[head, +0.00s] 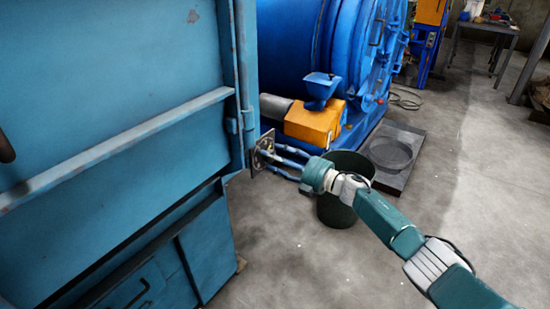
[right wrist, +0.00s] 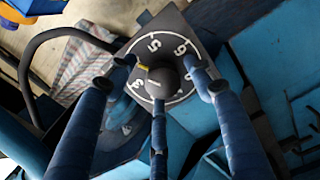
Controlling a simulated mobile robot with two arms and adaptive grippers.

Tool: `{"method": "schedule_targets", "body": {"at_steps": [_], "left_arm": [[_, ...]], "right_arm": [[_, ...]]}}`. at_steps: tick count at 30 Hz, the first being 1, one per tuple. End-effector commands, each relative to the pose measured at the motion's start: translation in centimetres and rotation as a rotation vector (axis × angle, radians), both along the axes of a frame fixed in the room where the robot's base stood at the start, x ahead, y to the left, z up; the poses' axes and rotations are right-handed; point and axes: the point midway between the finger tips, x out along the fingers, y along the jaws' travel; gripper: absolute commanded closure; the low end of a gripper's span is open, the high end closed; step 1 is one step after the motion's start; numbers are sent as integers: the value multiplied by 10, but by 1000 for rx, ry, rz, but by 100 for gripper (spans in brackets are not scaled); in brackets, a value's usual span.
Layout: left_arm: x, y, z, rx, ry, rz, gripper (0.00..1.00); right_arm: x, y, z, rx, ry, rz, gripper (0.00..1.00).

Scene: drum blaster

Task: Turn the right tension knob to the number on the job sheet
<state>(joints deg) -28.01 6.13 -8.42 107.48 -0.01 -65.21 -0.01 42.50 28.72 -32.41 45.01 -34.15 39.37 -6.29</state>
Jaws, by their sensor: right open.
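The right tension knob (right wrist: 160,82) is a dark round knob on a grey dial plate with white numbers around a white ring. A 5 and a 6 show at the top and a 3 at the left; other marks are partly hidden by fingers. A small yellow mark shows at the knob's upper left, between the 3 and the 5. My right gripper (right wrist: 158,80) is open, its three blue fingers spread around the knob. In the head view my right gripper (head: 269,154) reaches the dial plate (head: 257,160) on the blue cabinet's edge. No job sheet is identifiable.
The large blue cabinet (head: 110,90) fills the left. Behind the arm are a dark bin (head: 335,210), an orange box (head: 313,124) with a blue hopper (head: 321,88), and a blue drum machine (head: 345,45).

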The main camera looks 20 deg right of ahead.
Motion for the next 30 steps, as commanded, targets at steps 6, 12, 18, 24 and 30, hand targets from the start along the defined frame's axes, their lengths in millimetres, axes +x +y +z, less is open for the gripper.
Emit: {"method": "schedule_targets", "body": {"at_steps": [6,12,18,24,30], "left_arm": [[0,1,0,0,0,2,60],[0,0,0,0,0,1,60],[0,0,0,0,0,1,60],[0,0,0,0,0,1,60],[0,0,0,0,0,1,60]], "right_arm": [[-7,-5,-1,-1,0,2,47],[-37,-29,-2,-4,2,1,47],[-70,-54,-3,-3,3,0,47],[-90,-70,-1,-1,1,-1,47],[-95,-74,0,1,0,0,47]]}}
